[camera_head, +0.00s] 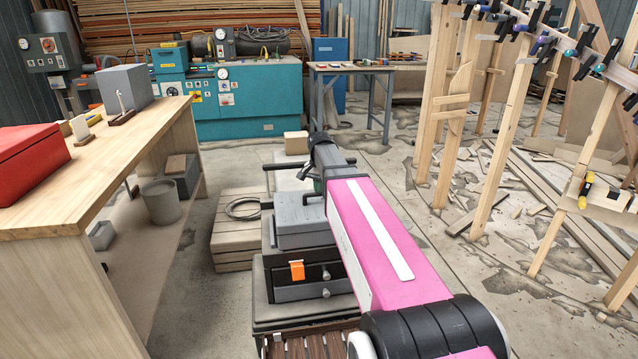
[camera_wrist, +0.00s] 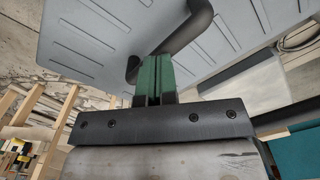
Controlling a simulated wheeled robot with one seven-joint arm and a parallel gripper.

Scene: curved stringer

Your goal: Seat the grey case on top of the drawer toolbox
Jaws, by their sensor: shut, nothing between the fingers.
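The grey case (camera_head: 303,222) is above the drawer toolbox (camera_head: 312,288), which has a dark body, grey drawer fronts and an orange latch. The case looks level and over the toolbox top; whether it rests fully seated I cannot tell. In the wrist view the case's ribbed grey face (camera_wrist: 90,40) fills the upper part, with its dark tubular handle (camera_wrist: 200,25) in front. My gripper's green fingers (camera_wrist: 155,62) are shut, right by the handle, with nothing between them. My arm hides the right side of the case and toolbox in the head view.
A wooden workbench (camera_head: 100,180) with a red box (camera_head: 28,160) stands on the left. A wooden crate (camera_head: 236,232) with a coiled cable is beside the toolbox. Timber frames with clamps (camera_head: 500,120) stand on the right. Open floor lies between them and my arm.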

